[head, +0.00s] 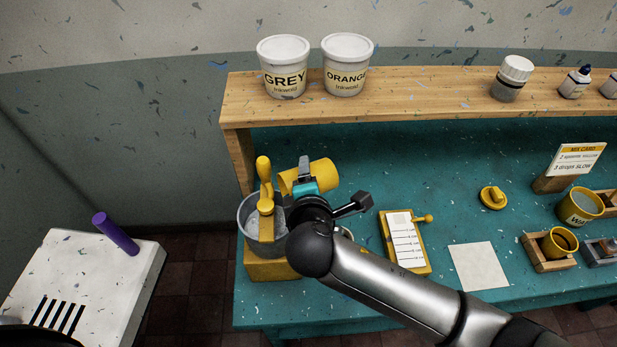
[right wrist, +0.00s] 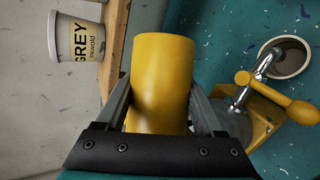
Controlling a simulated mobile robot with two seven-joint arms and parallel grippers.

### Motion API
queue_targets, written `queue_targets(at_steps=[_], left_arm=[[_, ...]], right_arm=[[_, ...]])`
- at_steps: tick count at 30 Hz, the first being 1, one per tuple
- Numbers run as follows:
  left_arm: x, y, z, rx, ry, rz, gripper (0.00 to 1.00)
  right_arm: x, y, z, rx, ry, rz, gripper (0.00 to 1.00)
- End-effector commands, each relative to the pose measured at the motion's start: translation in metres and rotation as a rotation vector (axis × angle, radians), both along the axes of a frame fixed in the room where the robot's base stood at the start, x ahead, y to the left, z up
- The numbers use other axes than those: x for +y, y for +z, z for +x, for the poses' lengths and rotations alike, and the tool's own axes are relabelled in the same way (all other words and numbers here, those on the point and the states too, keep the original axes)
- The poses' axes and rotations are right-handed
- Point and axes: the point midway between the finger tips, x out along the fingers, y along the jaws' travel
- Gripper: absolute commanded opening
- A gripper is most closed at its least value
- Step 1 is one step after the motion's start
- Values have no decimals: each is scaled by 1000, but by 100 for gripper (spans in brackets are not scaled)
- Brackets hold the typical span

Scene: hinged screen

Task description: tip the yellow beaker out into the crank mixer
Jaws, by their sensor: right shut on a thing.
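The crank mixer (head: 262,247) is a metal bowl on a yellow base with a yellow crank, at the left end of the bench. Its yellow crank (right wrist: 275,100) also shows at the right of the right wrist view. My right gripper (head: 303,186) is shut on the yellow beaker (head: 318,174). It holds the beaker tipped well over on its side, above and close beside the mixer's crank. In the right wrist view the beaker (right wrist: 162,85) sits between both fingers. Its mouth and contents are hidden. My left gripper is not in view.
Grey (head: 284,68) and orange (head: 347,66) ink tubs stand on the wooden shelf behind. A yellow-framed card (head: 404,242) and a white sheet (head: 478,266) lie to the right. A white box (head: 80,275) stands left.

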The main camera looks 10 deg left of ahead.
Motion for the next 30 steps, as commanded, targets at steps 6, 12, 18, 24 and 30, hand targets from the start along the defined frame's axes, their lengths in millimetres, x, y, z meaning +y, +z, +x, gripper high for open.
queue_targets(at_steps=[6, 12, 18, 24, 30], left_arm=[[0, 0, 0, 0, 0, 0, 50], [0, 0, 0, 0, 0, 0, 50], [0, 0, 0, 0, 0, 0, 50], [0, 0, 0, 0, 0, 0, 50], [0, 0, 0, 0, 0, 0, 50]], right_arm=[[4, 4, -3, -42, 1, -52, 7], [5, 7, -4, -84, 0, -105, 7], [6, 8, -4, -94, 0, -117, 7], [5, 8, -4, -93, 0, -116, 7], [5, 8, -4, -92, 0, -115, 7]])
